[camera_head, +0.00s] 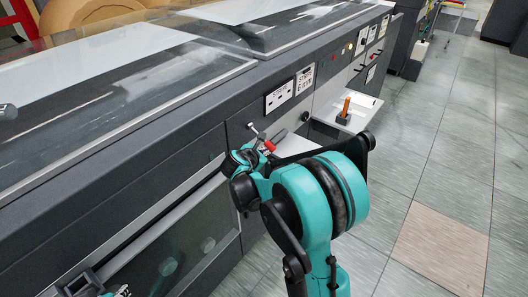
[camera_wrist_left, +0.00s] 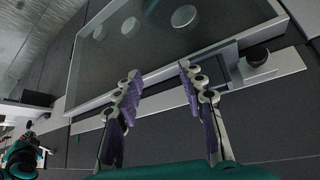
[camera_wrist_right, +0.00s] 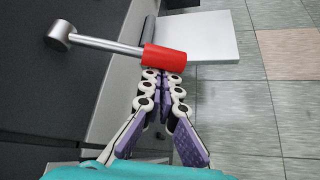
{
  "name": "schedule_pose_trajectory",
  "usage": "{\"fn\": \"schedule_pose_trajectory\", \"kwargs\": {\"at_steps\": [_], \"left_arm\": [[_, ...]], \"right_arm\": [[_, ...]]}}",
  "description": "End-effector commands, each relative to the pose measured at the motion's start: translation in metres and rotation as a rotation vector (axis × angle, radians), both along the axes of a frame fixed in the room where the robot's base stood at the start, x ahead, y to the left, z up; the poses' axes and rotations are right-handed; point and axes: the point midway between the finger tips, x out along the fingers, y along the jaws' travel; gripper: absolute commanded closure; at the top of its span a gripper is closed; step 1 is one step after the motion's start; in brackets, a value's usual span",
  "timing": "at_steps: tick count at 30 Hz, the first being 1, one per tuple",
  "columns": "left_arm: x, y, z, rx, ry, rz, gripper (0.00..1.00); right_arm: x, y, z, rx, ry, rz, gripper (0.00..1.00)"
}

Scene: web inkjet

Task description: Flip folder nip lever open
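The folder nip lever has a red grip (camera_wrist_right: 165,58) on a silver rod that runs left to a round pivot (camera_wrist_right: 60,36). In the head view the red grip (camera_head: 268,145) shows on the dark machine's front, close to my right wrist. My right gripper (camera_wrist_right: 162,76) has its fingertips close together, just below the red grip in the right wrist view; I cannot tell whether they touch it. My left gripper (camera_wrist_left: 158,75) is open and empty in front of a glazed panel, away from the lever. Only a bit of it shows at the bottom left of the head view.
The long dark machine (camera_head: 190,150) fills the left side. A white shelf (camera_head: 353,118) with an orange-brown upright object (camera_head: 345,106) juts out beyond the lever. A black knob (camera_wrist_left: 257,57) is near my left gripper. The tiled floor (camera_head: 450,150) on the right is clear.

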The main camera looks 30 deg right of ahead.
Motion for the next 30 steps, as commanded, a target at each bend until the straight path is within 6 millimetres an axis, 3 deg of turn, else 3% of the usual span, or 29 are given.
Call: {"fn": "schedule_pose_trajectory", "kwargs": {"at_steps": [15,30], "left_arm": [[0.0,0.0,0.036,0.0,0.0,0.0,0.6],[0.0,0.0,0.058,0.0,0.0,0.0,0.6]], "right_arm": [[-0.012,-0.006,0.045,-0.152,0.362,0.0,1.0],[-0.009,-0.004,0.089,-0.315,0.754,0.0,1.0]]}}
